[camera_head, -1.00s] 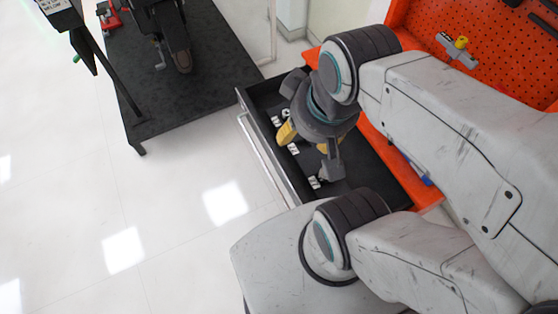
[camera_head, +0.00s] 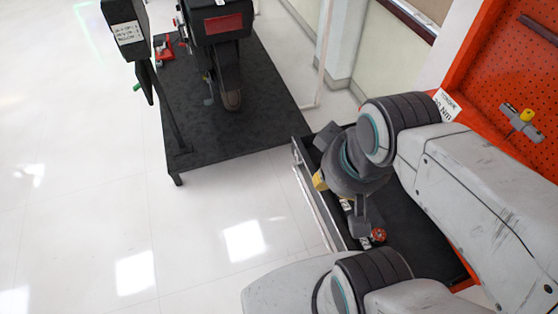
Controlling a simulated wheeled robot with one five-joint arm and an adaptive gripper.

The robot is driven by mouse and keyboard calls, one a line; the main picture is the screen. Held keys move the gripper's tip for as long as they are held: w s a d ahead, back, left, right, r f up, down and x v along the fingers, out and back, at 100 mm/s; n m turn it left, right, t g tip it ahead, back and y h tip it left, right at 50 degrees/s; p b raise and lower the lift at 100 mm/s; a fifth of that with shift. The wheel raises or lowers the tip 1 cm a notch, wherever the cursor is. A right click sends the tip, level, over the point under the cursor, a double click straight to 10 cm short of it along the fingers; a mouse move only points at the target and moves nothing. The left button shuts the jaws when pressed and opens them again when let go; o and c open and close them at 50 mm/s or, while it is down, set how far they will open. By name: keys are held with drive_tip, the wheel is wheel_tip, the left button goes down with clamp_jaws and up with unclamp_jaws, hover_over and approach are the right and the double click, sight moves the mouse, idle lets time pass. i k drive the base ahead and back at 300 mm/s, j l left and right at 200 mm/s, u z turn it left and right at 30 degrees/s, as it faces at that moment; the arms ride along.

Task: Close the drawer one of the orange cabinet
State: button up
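The orange cabinet (camera_head: 462,268) is at the right, mostly behind my arm. Its drawer (camera_head: 415,228) stands pulled out, with a black interior and a pale handle strip along its front (camera_head: 312,200). Small things lie inside it, including a yellow piece and an orange-red round piece (camera_head: 378,235). My gripper (camera_head: 360,228) points down over the drawer, near its front side. My wrist hides part of the drawer and most of the gripper's fingers. I cannot tell whether the gripper touches the drawer or whether its fingers are apart.
A black platform (camera_head: 238,125) with a dark wheeled machine (camera_head: 222,45) on it stands beyond the drawer. A dark post with a sign (camera_head: 128,33) stands at its left. The orange pegboard (camera_head: 500,75) rises at the right. The white floor (camera_head: 120,235) at the left is clear.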

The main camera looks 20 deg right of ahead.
sight(428, 253)
drive_tip(key=i+j, duration=0.2)
drive_tip(key=j, duration=0.2)
drive_tip(key=i+j, duration=0.15)
drive_tip(key=j, duration=0.2)
drive_tip(key=i+j, duration=0.2)
drive_tip(key=j, duration=0.2)
drive_tip(key=i+j, duration=0.15)
drive_tip(key=j, duration=0.25)
drive_tip(key=i+j, duration=0.2)
drive_tip(key=j, duration=0.2)
drive_tip(key=i+j+z, duration=0.1)
drive_tip(key=j, duration=0.25)
drive_tip(key=i+j, duration=0.25)
drive_tip(key=j, duration=0.15)
drive_tip(key=i+j, duration=0.15)
drive_tip(key=j, duration=0.25)
